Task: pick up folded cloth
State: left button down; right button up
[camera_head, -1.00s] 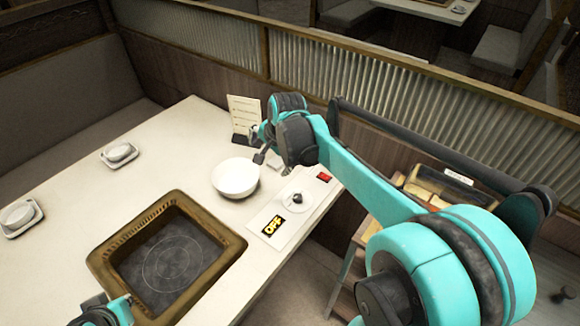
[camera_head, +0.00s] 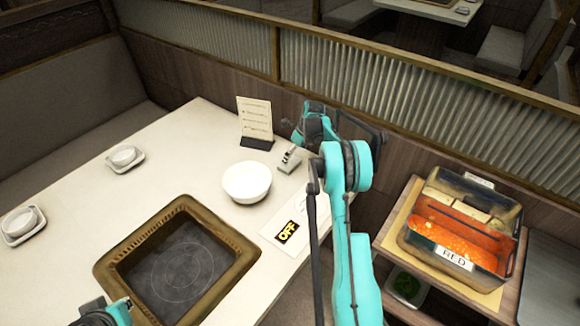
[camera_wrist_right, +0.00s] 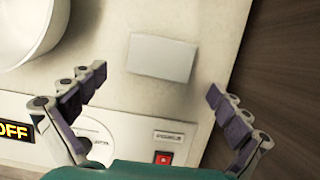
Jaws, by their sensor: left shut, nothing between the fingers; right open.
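The folded cloth (camera_wrist_right: 162,58) is a pale grey, flat rectangle on the white table, seen in the right wrist view. My right gripper (camera_wrist_right: 156,82) is open and empty above the table; the cloth lies between and slightly beyond its spread fingertips, with no contact visible. In the head view my right gripper (camera_head: 291,158) is over the table's right part, near the bowl, and largely hides the cloth there. My left gripper (camera_head: 118,308) is shut and empty at the bottom left, partly cut off by the frame.
A white bowl (camera_head: 246,182) stands left of the right gripper, with a menu stand (camera_head: 254,120) behind. An OFF card (camera_head: 288,232) and red switch (camera_wrist_right: 163,157) are near. A grill (camera_head: 178,265) fills the front.

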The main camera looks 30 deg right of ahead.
aim_at(290, 163)
jog(key=b+x, duration=0.1)
jog(key=x, duration=0.1)
jog(key=b+x, duration=0.1)
jog(key=x, duration=0.2)
jog(key=shift+w+f, duration=0.25)
jog(key=shift+w, duration=0.05)
jog(key=shift+r, duration=0.1)
jog(key=shift+c, duration=0.6)
jog(key=c, duration=0.8)
notch_tip(290, 163, up, 10)
jog(key=p, duration=0.3)
